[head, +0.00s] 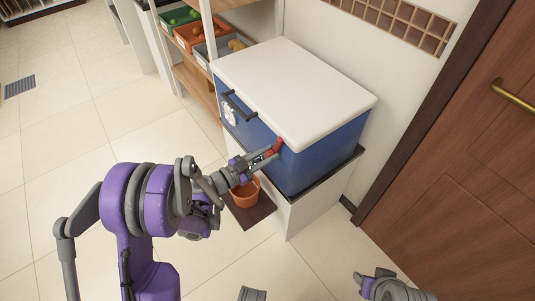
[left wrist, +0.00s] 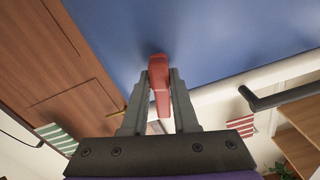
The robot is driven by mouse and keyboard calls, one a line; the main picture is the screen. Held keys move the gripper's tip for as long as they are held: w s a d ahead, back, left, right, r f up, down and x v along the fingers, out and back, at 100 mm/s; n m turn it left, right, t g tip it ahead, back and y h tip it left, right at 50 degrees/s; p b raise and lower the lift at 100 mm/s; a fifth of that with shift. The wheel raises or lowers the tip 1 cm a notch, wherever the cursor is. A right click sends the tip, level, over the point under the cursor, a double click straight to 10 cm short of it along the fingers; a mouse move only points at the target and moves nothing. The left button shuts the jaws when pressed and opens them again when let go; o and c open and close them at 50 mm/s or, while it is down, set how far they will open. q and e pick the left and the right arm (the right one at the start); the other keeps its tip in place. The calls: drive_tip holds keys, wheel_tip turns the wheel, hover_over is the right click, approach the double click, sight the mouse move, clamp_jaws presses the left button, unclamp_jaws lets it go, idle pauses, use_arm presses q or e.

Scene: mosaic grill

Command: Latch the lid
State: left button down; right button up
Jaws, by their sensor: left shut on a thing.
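A blue cooler (head: 315,160) has a white lid (head: 295,85) resting flat on top of it. A red latch (head: 277,146) is on the front of the cooler, just under the lid's near corner. My left gripper (head: 269,152) is at this latch. In the left wrist view, the red latch (left wrist: 159,75) stands between the two grey fingers of my left gripper (left wrist: 160,100), which are closed on it. The cooler's blue wall (left wrist: 220,40) lies behind it. I cannot tell whether the latch is fastened to the lid.
The cooler stands on a white stand with a dark top. A dark handle (head: 239,105) sticks out of the cooler's front. An orange pot (head: 245,191) stands on a low brown shelf (head: 250,212) below my gripper. A wooden door (head: 470,170) is at the right.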

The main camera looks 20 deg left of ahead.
use_arm(q)
drive_tip(key=shift+s+d+f+n, duration=0.15)
drive_tip(key=shift+s+d+n, duration=0.1)
drive_tip(key=shift+n, duration=0.45)
drive_tip(key=shift+s+d+n+b, duration=0.1)
drive_tip(key=shift+d+n+b, duration=0.15)
drive_tip(key=shift+n, duration=0.3)
drive_tip(key=shift+s+d+n+b, duration=0.1)
drive_tip(key=shift+n+b, duration=0.1)
drive_tip(key=shift+n, duration=0.35)
drive_tip(key=c, duration=0.7)
unclamp_jaws()
drive_tip(key=v, duration=1.1)
